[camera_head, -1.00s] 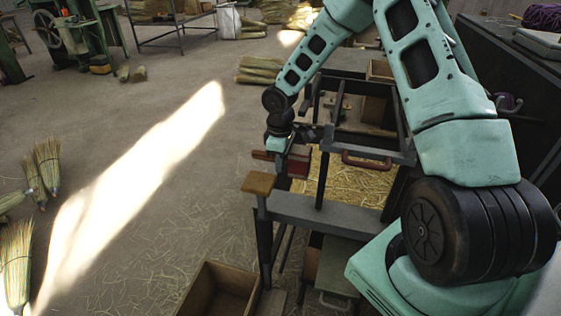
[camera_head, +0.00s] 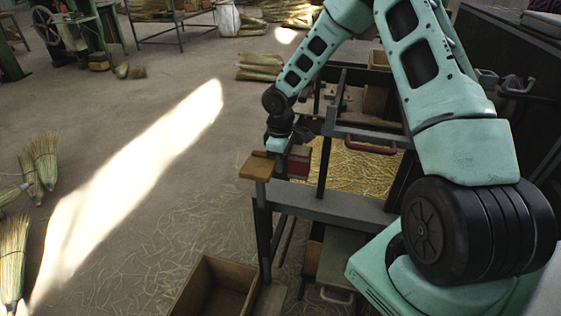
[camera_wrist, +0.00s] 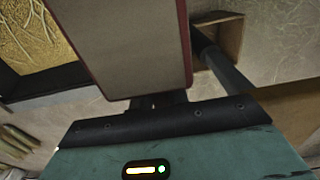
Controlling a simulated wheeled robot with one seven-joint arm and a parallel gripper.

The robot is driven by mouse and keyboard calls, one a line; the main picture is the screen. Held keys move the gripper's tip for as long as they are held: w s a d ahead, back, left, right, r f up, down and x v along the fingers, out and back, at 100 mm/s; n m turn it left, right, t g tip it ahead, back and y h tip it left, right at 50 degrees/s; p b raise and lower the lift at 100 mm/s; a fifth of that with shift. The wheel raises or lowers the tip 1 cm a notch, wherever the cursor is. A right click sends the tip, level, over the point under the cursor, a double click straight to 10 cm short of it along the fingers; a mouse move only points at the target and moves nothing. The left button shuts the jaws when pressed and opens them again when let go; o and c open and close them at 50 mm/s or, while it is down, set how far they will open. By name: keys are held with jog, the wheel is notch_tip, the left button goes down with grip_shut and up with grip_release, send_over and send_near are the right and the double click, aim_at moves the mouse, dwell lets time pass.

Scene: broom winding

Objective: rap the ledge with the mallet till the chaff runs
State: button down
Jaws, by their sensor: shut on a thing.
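My gripper (camera_head: 279,158) is shut on a red block with a pale grey face, which I take to be the mallet (camera_head: 298,161). In the wrist view the mallet (camera_wrist: 125,45) stands large before the gripper (camera_wrist: 156,101), whose fingers are mostly hidden. A wooden block on a dark post, which I take to be the ledge (camera_head: 257,167), is just beside and below the mallet. I cannot tell whether they touch. In the wrist view the ledge (camera_wrist: 292,112) is at the right edge. Yellow chaff (camera_head: 355,168) lies in the framed bed behind.
The dark metal frame (camera_head: 330,205) surrounds the chaff. An open wooden crate (camera_head: 213,287) stands on the floor in front. Straw brooms (camera_head: 40,160) lie at the left. The floor between is free apart from scattered straw.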

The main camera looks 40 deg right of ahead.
aim_at(281, 190)
notch_tip(281, 190, down, 9)
jog(key=b, duration=0.6)
notch_tip(281, 190, up, 4)
jog(key=p, duration=0.3)
jog(key=shift+p, duration=0.35)
jog(key=shift+f, duration=0.2)
jog(key=shift+r, duration=0.15)
